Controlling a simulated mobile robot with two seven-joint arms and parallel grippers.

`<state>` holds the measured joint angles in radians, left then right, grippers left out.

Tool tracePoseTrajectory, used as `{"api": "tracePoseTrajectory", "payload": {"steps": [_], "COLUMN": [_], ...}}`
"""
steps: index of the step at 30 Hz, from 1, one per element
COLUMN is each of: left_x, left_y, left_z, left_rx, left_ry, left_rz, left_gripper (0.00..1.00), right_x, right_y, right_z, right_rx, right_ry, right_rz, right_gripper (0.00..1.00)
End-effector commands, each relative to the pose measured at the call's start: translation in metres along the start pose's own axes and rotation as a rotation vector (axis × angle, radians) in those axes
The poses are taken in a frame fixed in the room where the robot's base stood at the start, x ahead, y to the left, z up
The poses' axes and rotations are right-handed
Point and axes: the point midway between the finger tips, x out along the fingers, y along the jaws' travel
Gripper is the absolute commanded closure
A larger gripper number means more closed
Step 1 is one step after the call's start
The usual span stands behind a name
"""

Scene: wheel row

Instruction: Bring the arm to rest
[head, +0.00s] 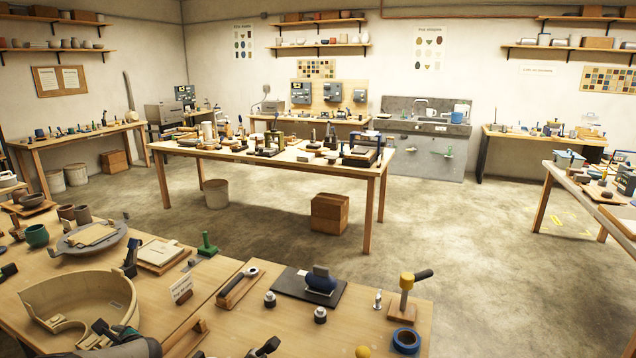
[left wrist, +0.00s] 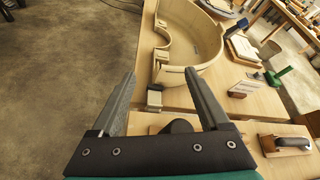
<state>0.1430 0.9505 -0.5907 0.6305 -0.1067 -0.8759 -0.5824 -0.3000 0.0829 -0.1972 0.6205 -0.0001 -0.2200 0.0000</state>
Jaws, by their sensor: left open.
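My left gripper (left wrist: 160,92) fills the lower middle of the left wrist view. Its two grey fingers stand well apart and nothing is held between them. In the left wrist view the pan (left wrist: 205,32) lies beyond the fingers on the wooden bench. My right gripper is in neither view.
A long table (head: 290,163) stands behind. Concrete floor (left wrist: 60,70) is open at the left.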

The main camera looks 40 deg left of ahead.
Motion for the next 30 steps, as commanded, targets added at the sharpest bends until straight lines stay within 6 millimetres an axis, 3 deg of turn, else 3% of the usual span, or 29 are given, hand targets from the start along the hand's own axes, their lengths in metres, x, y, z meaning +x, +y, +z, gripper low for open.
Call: {"api": "tracePoseTrajectory", "payload": {"steps": [1, 3, 8, 13, 15, 20, 23, 26, 30], "left_x": [0.009, 0.016, 0.026, 0.029, 0.015, -0.018, -0.049, -0.090, -0.161], "left_y": [0.021, 0.041, 0.074, 0.098, 0.122, 0.176, 0.214, 0.253, 0.304], "left_z": [-0.007, -0.016, -0.025, -0.021, -0.058, -0.123, -0.169, -0.218, -0.281], "left_rx": [-0.078, -0.201, -0.457, -0.697, -0.712, -0.730, -0.743, -0.758, -0.777], "left_ry": [0.063, 0.151, 0.312, 0.449, 0.485, 0.545, 0.591, 0.642, 0.715], "left_rz": [0.003, 0.004, 0.020, 0.045, 0.096, 0.207, 0.289, 0.381, 0.514], "left_gripper": [0.21, 0.21, 0.21, 0.21, 0.21, 0.21, 0.21, 0.21, 0.21], "right_x": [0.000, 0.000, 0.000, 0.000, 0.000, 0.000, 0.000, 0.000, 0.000], "right_y": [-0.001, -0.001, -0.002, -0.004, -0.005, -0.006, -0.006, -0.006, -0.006], "right_z": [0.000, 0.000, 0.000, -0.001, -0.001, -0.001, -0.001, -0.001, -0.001], "right_rx": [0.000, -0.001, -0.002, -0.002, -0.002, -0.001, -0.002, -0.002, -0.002], "right_ry": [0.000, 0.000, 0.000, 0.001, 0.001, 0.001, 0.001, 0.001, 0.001], "right_rz": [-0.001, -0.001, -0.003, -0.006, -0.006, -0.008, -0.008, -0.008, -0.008], "right_gripper": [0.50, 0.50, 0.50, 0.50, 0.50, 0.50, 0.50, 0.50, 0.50]}}
